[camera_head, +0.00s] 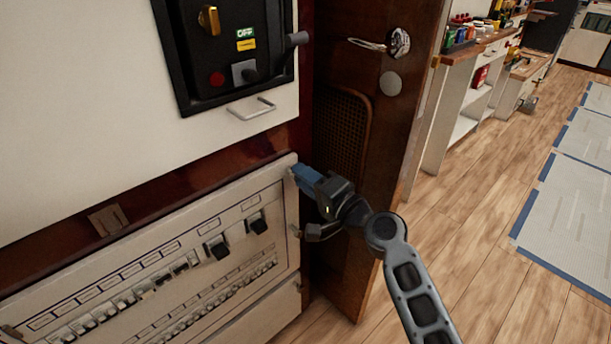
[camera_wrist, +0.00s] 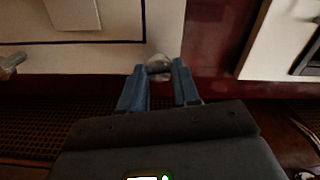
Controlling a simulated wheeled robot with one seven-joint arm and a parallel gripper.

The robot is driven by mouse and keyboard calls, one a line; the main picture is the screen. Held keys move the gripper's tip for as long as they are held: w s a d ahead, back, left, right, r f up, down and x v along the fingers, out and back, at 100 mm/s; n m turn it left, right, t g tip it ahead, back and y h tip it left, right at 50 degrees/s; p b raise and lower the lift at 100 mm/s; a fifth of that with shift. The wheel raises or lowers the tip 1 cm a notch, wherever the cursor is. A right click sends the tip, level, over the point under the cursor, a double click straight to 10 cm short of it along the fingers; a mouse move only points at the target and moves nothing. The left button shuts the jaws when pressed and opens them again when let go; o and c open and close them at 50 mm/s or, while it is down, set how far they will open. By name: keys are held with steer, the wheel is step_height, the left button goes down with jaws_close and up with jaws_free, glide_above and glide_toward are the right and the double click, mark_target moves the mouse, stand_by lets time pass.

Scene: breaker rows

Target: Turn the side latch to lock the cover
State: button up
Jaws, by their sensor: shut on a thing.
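The cover (camera_head: 150,265) is the light panel in front of the breaker rows, low in the head view, and it lies against its frame. My gripper (camera_head: 297,172) is at the cover's upper right corner, with its blue fingers reaching to the side edge. In the wrist view my gripper (camera_wrist: 160,70) is shut on a small metal piece, which appears to be the side latch (camera_wrist: 159,60). Only its tip shows between the fingers, so I cannot tell its angle. A second small metal fitting (camera_wrist: 12,66) shows lower on the same edge.
A brown door (camera_head: 385,130) with a mesh panel stands just right of my gripper. Above the cover is a white panel (camera_head: 80,100) with a black switch box (camera_head: 225,50) and a metal handle (camera_head: 252,108).

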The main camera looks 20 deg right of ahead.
steer(key=shift+d+m, duration=0.1)
steer(key=shift+m, duration=1.1)
steer(key=shift+f+p, duration=0.1)
steer(key=shift+p, duration=0.2)
steer(key=o, duration=1.1)
steer(key=shift+c, duration=0.2)
steer(key=v, duration=0.7)
steer(key=shift+s, duration=0.35)
